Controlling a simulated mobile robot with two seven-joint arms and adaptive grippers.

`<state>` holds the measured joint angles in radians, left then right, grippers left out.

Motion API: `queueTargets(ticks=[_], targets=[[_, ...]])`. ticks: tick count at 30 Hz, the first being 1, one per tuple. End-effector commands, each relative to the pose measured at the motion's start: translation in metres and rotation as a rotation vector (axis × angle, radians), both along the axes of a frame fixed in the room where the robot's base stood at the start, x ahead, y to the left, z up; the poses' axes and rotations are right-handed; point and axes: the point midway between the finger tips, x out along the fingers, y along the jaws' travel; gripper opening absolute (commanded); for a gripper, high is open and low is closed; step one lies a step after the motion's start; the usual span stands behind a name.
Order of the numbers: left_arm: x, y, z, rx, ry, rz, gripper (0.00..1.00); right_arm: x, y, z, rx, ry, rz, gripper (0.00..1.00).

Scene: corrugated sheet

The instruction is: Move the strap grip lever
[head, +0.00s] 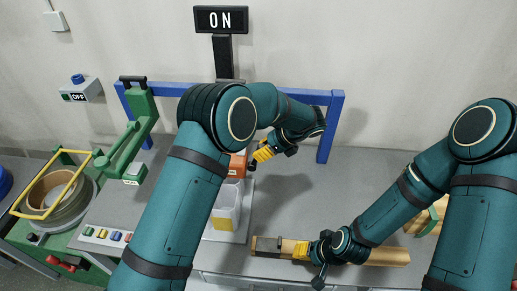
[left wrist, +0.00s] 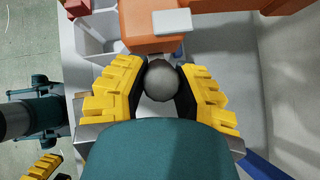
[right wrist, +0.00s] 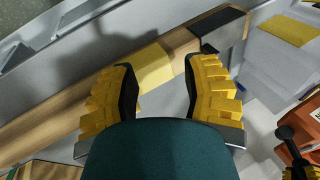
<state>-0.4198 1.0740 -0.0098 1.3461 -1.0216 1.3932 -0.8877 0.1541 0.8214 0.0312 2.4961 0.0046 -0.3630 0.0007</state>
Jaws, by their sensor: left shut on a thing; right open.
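In the left wrist view a round grey knob (left wrist: 160,80), which looks like the end of the strap grip lever, sits between my left fingers, in front of an orange body (left wrist: 150,28). My left gripper (left wrist: 159,84) is shut on this knob. In the head view my left gripper (head: 262,154) is beside the orange body (head: 238,165), and the knob is hidden. My right gripper (head: 301,249) is open at a wooden bar (head: 385,256). In the right wrist view the bar's yellow band (right wrist: 153,67) lies between and beyond the open fingers (right wrist: 160,82).
A white and yellow bin (head: 226,208) stands on the bench below the orange body. A blue frame (head: 325,150) stands behind. A green lever machine (head: 140,110) and a roll in a yellow frame (head: 55,190) are at left. An ON sign (head: 221,19) stands at the back.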

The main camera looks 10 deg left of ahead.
Motion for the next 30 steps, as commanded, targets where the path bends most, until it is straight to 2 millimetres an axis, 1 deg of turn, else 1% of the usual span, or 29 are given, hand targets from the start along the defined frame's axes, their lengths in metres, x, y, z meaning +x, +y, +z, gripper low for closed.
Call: queueTargets(ticks=[1,16,17,18,19,30], targets=[[-0.0010,-0.0013,-0.0023,0.009,0.004,0.000,0.00,0.0000,0.0000,0.0003,0.000,0.000,0.000,0.47],[-0.0013,-0.0016,-0.0040,0.024,0.006,0.002,0.00,0.0000,-0.0001,0.0004,0.000,0.000,0.000,0.47],[-0.0013,-0.0016,-0.0042,0.024,0.007,0.001,0.40,0.0000,-0.0001,0.0004,0.000,0.000,0.000,0.47],[-0.0014,-0.0015,-0.0042,0.024,0.007,0.001,0.54,0.0001,0.0000,0.0003,0.000,0.000,0.000,0.47],[-0.0013,-0.0016,-0.0040,0.024,0.006,0.002,0.61,0.0000,-0.0001,0.0004,0.000,0.000,0.000,0.47],[-0.0006,-0.0040,0.0001,0.024,0.001,0.000,0.61,0.0001,0.0000,0.0006,0.000,-0.001,0.000,0.47]])
